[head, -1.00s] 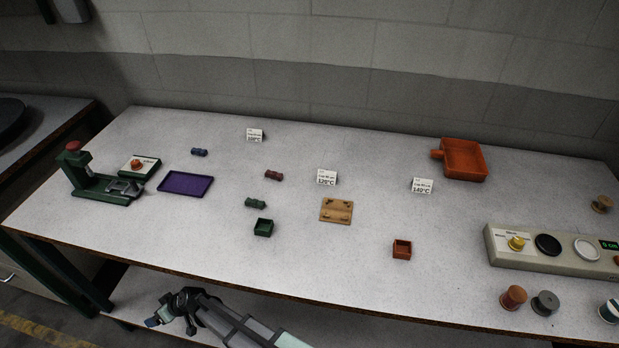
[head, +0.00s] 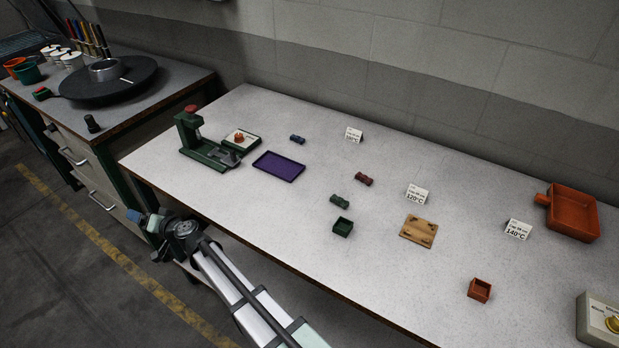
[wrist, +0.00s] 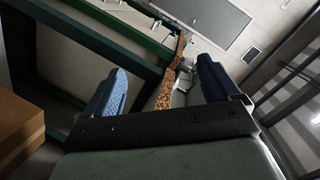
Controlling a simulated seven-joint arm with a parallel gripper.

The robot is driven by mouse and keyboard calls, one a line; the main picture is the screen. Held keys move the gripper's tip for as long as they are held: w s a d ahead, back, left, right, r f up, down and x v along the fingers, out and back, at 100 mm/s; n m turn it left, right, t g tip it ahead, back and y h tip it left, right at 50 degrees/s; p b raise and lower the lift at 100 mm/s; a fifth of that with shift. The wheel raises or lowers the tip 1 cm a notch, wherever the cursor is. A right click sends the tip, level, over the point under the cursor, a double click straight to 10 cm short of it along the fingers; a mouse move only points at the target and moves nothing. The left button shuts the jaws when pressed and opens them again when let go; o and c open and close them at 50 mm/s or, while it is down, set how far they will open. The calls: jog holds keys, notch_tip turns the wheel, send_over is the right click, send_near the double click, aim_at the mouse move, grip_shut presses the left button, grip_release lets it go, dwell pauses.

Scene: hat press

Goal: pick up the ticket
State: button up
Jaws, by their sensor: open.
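Three small white cards stand on the grey table: one at the back (head: 353,135), one marked 120°C (head: 417,194) and one marked 140°C (head: 518,229). I cannot tell whether any of them is the ticket, and no other paper slip is clear. My gripper (head: 137,216) is off the table's front left edge, well away from the cards. In the wrist view its two blue fingers (wrist: 162,88) are apart with nothing held between them. The wrist view shows a table edge and frame, and no card.
A green press (head: 208,152), a purple tray (head: 279,167) and a wooden board (head: 418,231) are on the table. Small green (head: 343,227) and orange (head: 480,290) boxes and an orange pan (head: 571,213) stand there too. A side bench holds a black round plate (head: 108,80).

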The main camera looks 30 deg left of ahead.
jog(key=w+d+r+m+g+y, duration=0.1)
jog(key=w+r+m+g, duration=0.1)
jog(key=w+r, duration=0.8)
jog(key=w+r+m+g+y, duration=0.1)
jog(key=w+r+m, duration=0.25)
jog(key=r, duration=1.15)
jog(key=w+d+r+m+g+y, duration=0.1)
jog(key=w+r+m+g, duration=0.1)
jog(key=w+r, duration=0.8)
jog(key=m+t+h, duration=0.1)
jog(key=t+h, duration=0.7)
jog(key=h, duration=1)
send_near(419, 188)
jog(key=f, duration=0.4)
jog(key=shift+w+f, duration=0.15)
jog(key=shift+w, duration=0.2)
jog(key=shift+w+a+f, duration=0.1)
jog(key=shift+w+f, duration=0.1)
jog(key=shift+f, duration=0.8)
jog(key=shift+w+f, duration=0.2)
jog(key=shift+f, duration=0.85)
jog(key=shift+w+a+f, duration=0.1)
jog(key=shift+w+f, duration=0.1)
jog(key=shift+f, duration=0.8)
